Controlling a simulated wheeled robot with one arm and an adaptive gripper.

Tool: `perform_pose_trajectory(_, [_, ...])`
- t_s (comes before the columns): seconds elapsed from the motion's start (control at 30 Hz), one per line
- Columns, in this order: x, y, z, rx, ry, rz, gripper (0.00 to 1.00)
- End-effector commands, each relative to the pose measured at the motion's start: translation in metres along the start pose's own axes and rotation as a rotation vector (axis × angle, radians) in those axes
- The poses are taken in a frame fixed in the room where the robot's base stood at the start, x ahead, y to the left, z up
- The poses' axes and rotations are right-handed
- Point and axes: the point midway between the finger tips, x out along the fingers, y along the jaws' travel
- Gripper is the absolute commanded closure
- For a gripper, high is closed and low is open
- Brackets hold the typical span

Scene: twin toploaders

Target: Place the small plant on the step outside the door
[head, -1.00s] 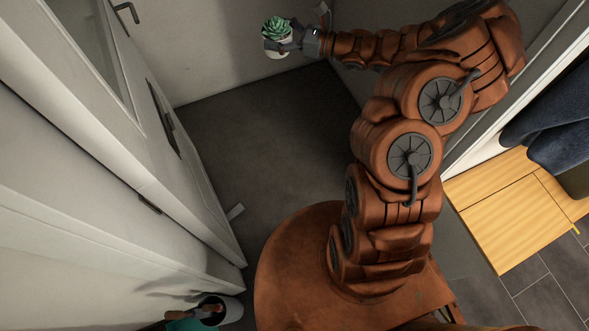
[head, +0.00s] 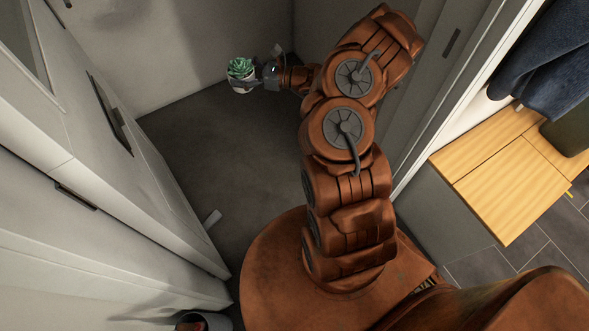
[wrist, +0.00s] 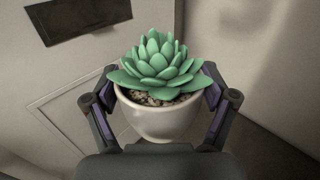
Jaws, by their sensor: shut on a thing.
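The small plant (head: 240,69) is a green succulent in a white pot. It also shows in the wrist view (wrist: 158,66), upright, with the pot (wrist: 158,118) between the two fingers. My gripper (head: 256,76) is shut on the pot and holds it up near the far wall in the head view. My gripper's fingers (wrist: 160,110) press on both sides of the pot in the wrist view. The white door (head: 130,140) stands open at the left, with a dark slot in it. I cannot make out the step; dark grey floor (head: 200,150) shows beneath the plant.
A wooden-topped bench (head: 505,185) is at the right, with dark blue cloth (head: 540,70) hanging above it. White walls and the door leave a narrow dark floor space.

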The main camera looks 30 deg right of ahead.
Motion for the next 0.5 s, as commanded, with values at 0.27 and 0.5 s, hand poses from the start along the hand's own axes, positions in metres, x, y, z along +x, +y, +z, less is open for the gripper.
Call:
perform_pose_trajectory(0.27, [-0.030, -0.019, -0.116, 0.002, 0.002, -0.069, 0.66])
perform_pose_trajectory(0.5, [-0.057, -0.030, -0.204, 0.005, 0.003, -0.129, 0.66])
